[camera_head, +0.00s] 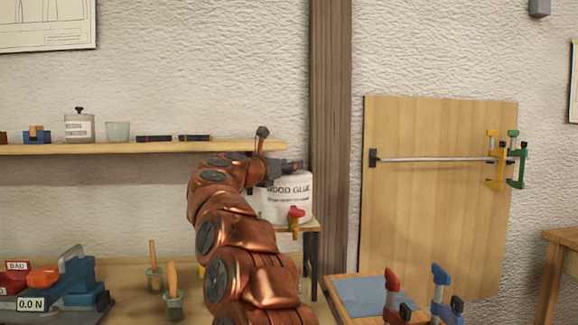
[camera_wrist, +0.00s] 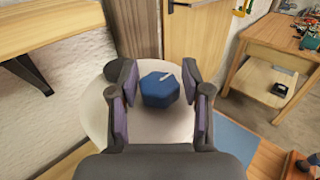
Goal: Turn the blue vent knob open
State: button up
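The blue vent knob (camera_wrist: 158,93) is six-sided with a short pale mark on its top. It sits on top of the white wood glue container (camera_head: 285,203), whose round top (camera_wrist: 95,118) fills the middle of the wrist view. My gripper (camera_wrist: 159,75) is open, with one finger on each side of the knob and a narrow gap showing beside it. In the head view my gripper (camera_head: 272,165) is over the container's top, and I cannot make out the knob there. A red tap (camera_head: 295,212) is on the container's front.
A wall shelf (camera_head: 130,148) with a jar, a cup and dark blocks runs to the left. A wooden post (camera_head: 330,120) stands behind and right of the container. A dark round cap (camera_wrist: 117,70) is beside the left finger. A clamp board (camera_head: 435,220) is at right.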

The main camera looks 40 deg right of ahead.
jog(key=c, duration=0.7)
jog(key=shift+d, duration=0.2)
jog(key=shift+c, duration=0.3)
jog(key=shift+a, duration=0.15)
